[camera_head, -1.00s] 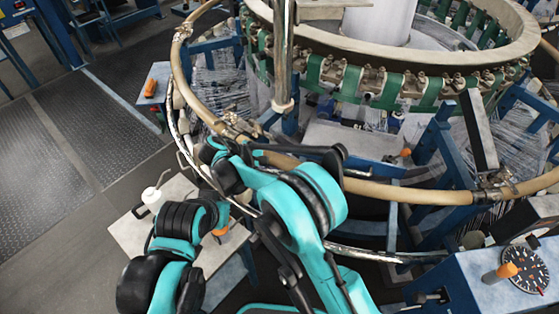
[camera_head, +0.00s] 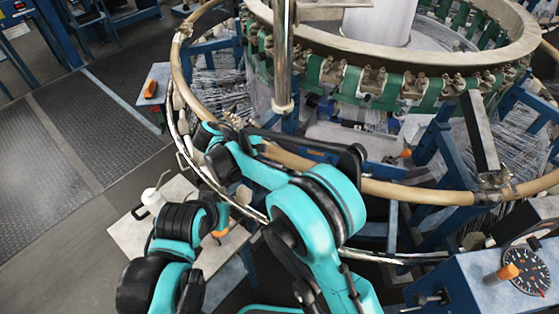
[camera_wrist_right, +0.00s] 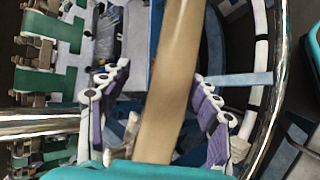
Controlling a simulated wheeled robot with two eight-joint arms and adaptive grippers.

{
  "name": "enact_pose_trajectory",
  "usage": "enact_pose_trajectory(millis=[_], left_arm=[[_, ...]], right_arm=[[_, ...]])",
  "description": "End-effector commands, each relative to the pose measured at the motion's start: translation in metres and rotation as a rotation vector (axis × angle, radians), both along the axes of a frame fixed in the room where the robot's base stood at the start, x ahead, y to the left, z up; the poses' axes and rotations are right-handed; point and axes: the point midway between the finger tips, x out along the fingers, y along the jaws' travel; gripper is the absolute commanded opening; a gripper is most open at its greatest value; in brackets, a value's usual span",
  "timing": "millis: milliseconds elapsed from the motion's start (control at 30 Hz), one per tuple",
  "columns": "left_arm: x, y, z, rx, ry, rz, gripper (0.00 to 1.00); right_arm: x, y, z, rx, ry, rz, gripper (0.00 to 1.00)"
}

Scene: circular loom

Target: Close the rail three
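The tan ring rail (camera_head: 415,192) curves around the front of the loom in the head view, with metal joints at the left (camera_head: 238,124) and right (camera_head: 494,182). I cannot tell which segment is rail three. In the right wrist view a tan rail (camera_wrist_right: 170,60) runs between the purple-and-white fingers of my right gripper (camera_wrist_right: 160,82). The fingers are apart, one on each side, with gaps to the rail. In the head view my right arm reaches over the front-left rail and mostly hides the gripper. My left gripper cannot be made out.
A blue control box with a dial (camera_head: 528,270) is at lower right. A metal post (camera_head: 283,55) rises inside the ring. The left floor is clear.

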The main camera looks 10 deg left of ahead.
Motion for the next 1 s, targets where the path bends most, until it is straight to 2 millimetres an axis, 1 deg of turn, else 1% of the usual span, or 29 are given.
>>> enact_pose_trajectory(millis=[33,100,233,367,667,1000], left_arm=[[0.0,0.0,0.0,0.0,0.0,0.0,0.0],[0.0,0.0,0.0,0.0,0.0,0.0,0.0],[0.0,0.0,0.0,0.0,0.0,0.0,0.0],[0.0,0.0,0.0,0.0,0.0,0.0,0.0],[0.0,0.0,0.001,0.0,0.0,0.0,0.0],[0.0,0.0,0.014,0.0,0.0,0.0,0.0]], right_arm=[[0.0,0.0,0.01,0.0,0.0,0.0,0.61],[0.0,0.0,0.021,0.0,0.0,0.0,0.61],[0.0,0.0,0.034,0.0,0.0,0.0,0.61],[0.0,0.0,0.038,0.0,0.0,0.0,0.61],[-0.001,0.001,0.04,0.0,0.001,0.001,0.61],[-0.01,0.016,0.058,0.0,0.001,0.001,0.61]])
